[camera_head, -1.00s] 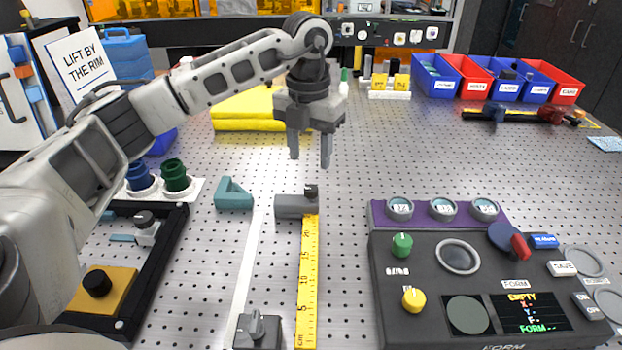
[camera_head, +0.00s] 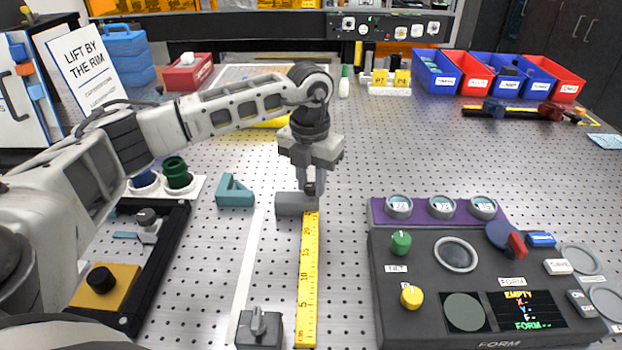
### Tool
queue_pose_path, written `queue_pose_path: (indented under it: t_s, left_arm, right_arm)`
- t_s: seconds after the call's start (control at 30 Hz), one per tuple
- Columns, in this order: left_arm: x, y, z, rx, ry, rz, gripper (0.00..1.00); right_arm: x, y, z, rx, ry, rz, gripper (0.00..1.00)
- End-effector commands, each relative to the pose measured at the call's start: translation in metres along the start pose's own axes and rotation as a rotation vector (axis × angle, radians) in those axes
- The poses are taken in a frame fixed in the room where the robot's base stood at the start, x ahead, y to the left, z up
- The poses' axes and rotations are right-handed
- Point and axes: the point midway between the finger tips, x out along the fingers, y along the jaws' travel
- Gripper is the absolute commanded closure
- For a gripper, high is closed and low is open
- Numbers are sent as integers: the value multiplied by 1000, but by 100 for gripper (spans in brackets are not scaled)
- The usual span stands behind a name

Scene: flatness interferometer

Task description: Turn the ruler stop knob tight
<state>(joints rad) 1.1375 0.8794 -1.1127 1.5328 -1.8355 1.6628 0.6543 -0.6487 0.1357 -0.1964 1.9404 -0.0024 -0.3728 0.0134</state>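A grey stop block (camera_head: 294,204) sits at the far end of the yellow ruler (camera_head: 308,285) on the perforated metal table. Its small dark knob stood on the block's right end and is now mostly hidden by my gripper. My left gripper (camera_head: 313,188) points straight down over that end, its fingertips at the knob. The fingers overlap in this view, so I cannot tell if they are closed on it. A second dark block with a lever-like knob (camera_head: 259,322) sits near the ruler's near end. My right gripper is not in view.
A teal angled block (camera_head: 235,193) stands left of the stop. A dark control console (camera_head: 400,325) with knobs and a display fills the right front. Blue and red bins (camera_head: 436,75) stand at the back right. The table's middle right is clear.

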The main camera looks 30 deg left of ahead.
Motion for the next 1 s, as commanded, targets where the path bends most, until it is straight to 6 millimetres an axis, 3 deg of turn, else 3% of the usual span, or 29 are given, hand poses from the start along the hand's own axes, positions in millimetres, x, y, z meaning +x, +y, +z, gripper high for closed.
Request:
queue_pose_path:
  t_s: [0.47, 1.0]
  left_arm:
    - [1, 0, 0, 106, 2, -1, 98]
    - [1, 0, 1, 584, 7, -1, 98]
  right_arm:
    - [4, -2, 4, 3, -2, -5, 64]
    - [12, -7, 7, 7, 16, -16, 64]
